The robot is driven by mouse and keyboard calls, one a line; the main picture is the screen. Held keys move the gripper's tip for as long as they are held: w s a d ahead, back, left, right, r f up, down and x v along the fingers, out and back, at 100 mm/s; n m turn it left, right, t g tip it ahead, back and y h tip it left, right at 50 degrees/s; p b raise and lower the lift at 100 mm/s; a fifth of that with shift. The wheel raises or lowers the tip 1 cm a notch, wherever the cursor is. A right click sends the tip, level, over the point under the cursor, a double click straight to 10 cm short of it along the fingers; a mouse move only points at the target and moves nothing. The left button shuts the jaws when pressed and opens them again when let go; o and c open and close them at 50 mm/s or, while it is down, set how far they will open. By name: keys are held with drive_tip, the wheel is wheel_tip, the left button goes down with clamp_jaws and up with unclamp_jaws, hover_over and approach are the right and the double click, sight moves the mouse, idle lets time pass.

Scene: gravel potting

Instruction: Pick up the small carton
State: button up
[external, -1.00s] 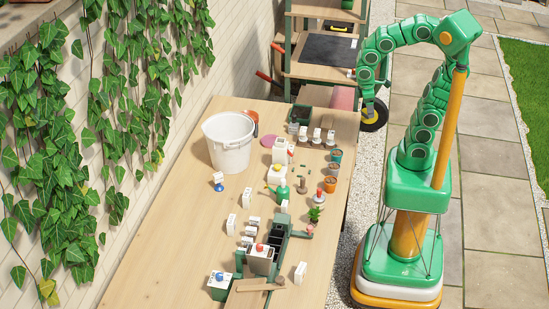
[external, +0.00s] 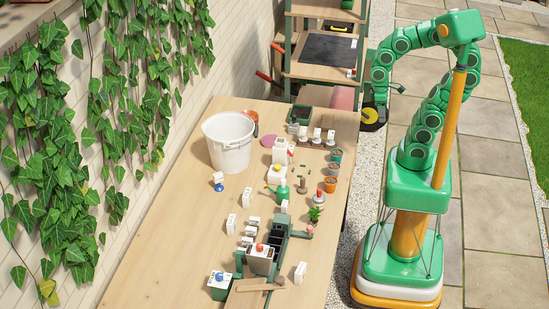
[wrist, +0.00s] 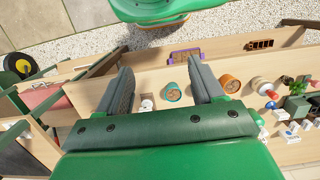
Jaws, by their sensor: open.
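Several small white carton-like blocks stand on the wooden table (external: 165,235), including one near the front right (external: 300,272), one left of the green bin (external: 232,223) and one farther back (external: 247,197). I cannot tell which is the small carton. My gripper (wrist: 163,88) is open and empty in the wrist view, its two dark fingers wide apart. Between and beyond them I see a teal-rimmed pot (wrist: 172,92) and a small white item (wrist: 146,104), both apart from the fingers. In the external view my arm's end hangs beyond the table's right edge, by the shelf.
A white bucket (external: 229,145) stands at the back left. A shelf unit (external: 318,75) stands behind the table. The table's left side is mostly clear.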

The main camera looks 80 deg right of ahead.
drive_tip(key=shift+o, duration=0.2)
idle(0.3)
drive_tip(key=o, duration=0.5)
drive_tip(key=shift+c, duration=0.2)
